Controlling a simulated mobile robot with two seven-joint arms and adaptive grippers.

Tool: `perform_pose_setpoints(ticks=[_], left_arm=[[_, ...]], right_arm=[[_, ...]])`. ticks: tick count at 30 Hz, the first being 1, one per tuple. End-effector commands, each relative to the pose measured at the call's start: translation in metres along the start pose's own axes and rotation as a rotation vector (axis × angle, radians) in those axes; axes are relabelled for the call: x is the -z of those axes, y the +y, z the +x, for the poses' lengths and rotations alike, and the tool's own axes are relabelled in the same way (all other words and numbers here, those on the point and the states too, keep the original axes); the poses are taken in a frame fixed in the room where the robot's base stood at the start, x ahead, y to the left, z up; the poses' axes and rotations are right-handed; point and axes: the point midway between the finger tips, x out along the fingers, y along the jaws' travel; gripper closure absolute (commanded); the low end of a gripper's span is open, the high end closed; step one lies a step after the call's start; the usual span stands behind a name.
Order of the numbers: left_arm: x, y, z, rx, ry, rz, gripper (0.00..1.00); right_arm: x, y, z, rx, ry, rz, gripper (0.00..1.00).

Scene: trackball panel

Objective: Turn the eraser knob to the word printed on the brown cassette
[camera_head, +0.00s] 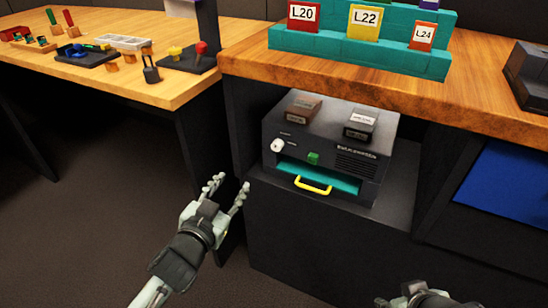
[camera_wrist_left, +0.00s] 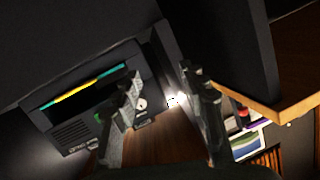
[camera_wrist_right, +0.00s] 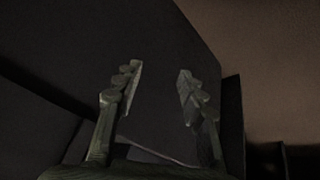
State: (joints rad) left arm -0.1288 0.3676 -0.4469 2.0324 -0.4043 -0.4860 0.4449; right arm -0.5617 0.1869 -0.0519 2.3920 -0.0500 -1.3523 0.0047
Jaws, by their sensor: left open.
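The eraser (camera_head: 355,168) is a dark box in the open shelf under the counter. Its white round knob (camera_head: 277,146) is at the front left, beside a green button (camera_head: 313,158); the knob also shows in the left wrist view (camera_wrist_left: 141,104). The brown cassette (camera_head: 303,107) lies on top of the box at the left; its label is too small to read. My left gripper (camera_head: 231,188) is open and empty, lower left of the knob and apart from it. My right gripper is low at the frame's bottom edge; its wrist view shows its fingers (camera_wrist_right: 158,80) apart and empty.
A black cassette (camera_head: 361,123) with a pale label lies right of the brown one. A yellow handle (camera_head: 313,187) sticks out below the teal slot. The wooden counter (camera_head: 400,85) overhangs the box. A table (camera_head: 110,75) with small items stands at left.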

Motion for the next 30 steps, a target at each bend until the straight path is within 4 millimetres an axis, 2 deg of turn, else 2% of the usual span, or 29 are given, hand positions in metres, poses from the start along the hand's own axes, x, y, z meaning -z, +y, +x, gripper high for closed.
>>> perform_pose_setpoints(ticks=[1, 3, 6, 10, 21, 30], left_arm=[[0.022, 0.015, 0.005, -0.046, 0.094, 0.022, 0.58], [0.047, 0.033, 0.005, -0.101, 0.187, 0.037, 0.58], [0.064, 0.045, 0.005, -0.142, 0.249, 0.047, 0.58], [0.071, 0.049, 0.017, -0.147, 0.259, 0.046, 0.58], [0.083, 0.056, 0.069, -0.146, 0.255, 0.045, 0.58], [0.085, 0.058, 0.077, -0.146, 0.253, 0.044, 0.58]], right_arm=[[0.003, -0.001, -0.005, -0.001, 0.021, -0.002, 0.6], [0.007, -0.001, -0.014, -0.002, 0.04, -0.003, 0.6], [0.01, -0.001, -0.02, -0.003, 0.051, -0.003, 0.6], [0.01, 0.0, -0.022, -0.005, 0.046, -0.003, 0.6], [0.01, 0.0, -0.021, -0.004, 0.046, -0.002, 0.6], [0.01, -0.001, -0.021, -0.003, 0.05, -0.003, 0.6]])
